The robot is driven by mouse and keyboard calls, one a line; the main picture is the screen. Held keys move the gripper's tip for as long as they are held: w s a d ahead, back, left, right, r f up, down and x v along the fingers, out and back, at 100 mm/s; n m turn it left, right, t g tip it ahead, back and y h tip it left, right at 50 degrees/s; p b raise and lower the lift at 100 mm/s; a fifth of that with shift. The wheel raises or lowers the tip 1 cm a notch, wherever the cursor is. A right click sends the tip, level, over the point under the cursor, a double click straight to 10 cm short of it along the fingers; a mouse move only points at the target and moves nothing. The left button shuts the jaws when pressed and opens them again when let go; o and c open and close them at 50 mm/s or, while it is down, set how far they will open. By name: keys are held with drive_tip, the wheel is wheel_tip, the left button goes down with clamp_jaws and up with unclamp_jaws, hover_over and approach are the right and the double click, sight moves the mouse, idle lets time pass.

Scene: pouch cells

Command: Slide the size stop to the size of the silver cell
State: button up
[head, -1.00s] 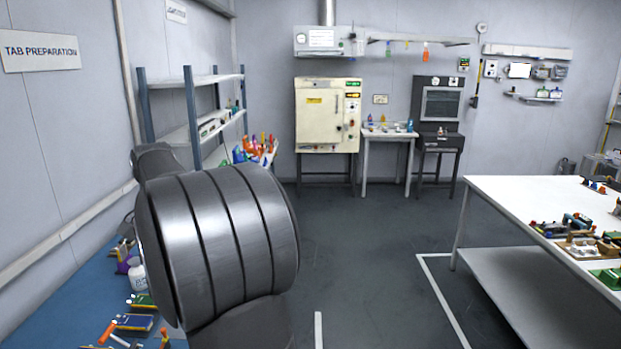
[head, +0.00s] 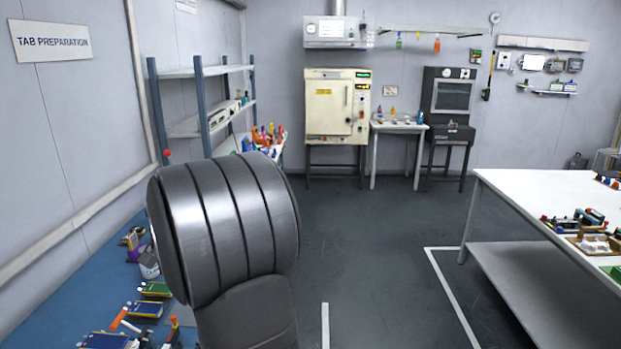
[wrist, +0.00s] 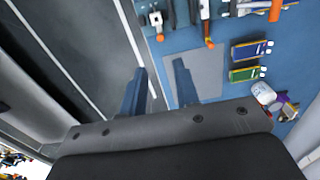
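My gripper (wrist: 158,82) shows in the wrist view as two blue-grey fingers, apart, with nothing between them. It is over the front edge of the blue bench top (wrist: 225,105). A flat grey plate (wrist: 205,72) lies on the bench beside the right finger. A blue pack (wrist: 250,50) and a green pack (wrist: 243,74) lie beyond it; similar blue (head: 143,309) and green (head: 155,289) packs show in the head view. I cannot pick out the silver cell or the size stop for certain. My arm hides part of the bench in the head view.
Tools with orange parts (wrist: 209,43) lie along the bench. A white bottle (wrist: 263,93) and a purple item stand near the packs. A white table (head: 540,205) with small items is at right. The floor (head: 375,240) between is clear.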

clamp_jaws()
drive_tip(key=s+a+f+m+t+h, duration=0.15)
drive_tip(key=a+f+t+h, duration=0.45)
drive_tip(key=f, duration=0.7)
drive_tip(key=shift+g, duration=0.7)
drive_tip(key=x, duration=0.3)
drive_tip(key=a+x, duration=0.1)
drive_tip(key=x, duration=0.5)
drive_tip(key=shift+w+a+f, duration=0.1)
drive_tip(key=shift+w+f, duration=0.05)
drive_tip(key=shift+f, duration=0.45)
drive_tip(key=shift+d, duration=0.8)
